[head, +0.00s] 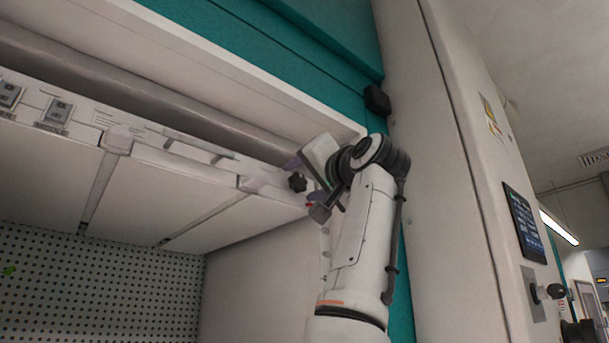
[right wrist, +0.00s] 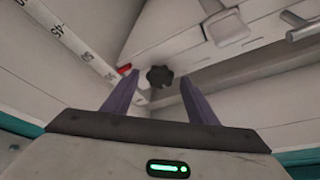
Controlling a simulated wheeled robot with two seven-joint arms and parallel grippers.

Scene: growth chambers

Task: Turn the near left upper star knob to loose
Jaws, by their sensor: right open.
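The black star knob (head: 297,182) sits at the right end of the white shelf or lamp panel inside the chamber. In the right wrist view the knob (right wrist: 159,77) lies between and just beyond the two purple fingertips. My right gripper (right wrist: 155,88) is open and empty, facing the knob, with a visible gap on either side of it. In the head view the right gripper (head: 303,180) is partly hidden by its own wrist. A small red mark (right wrist: 125,69) shows left of the knob. My left gripper is in neither view.
A numbered scale strip (right wrist: 75,45) runs up the chamber wall on the left of the wrist view. The white panel (head: 150,178) spans the chamber, with a grey tube (head: 130,90) above it. A perforated wall (head: 100,285) is at the back. A touchscreen (head: 524,223) is outside right.

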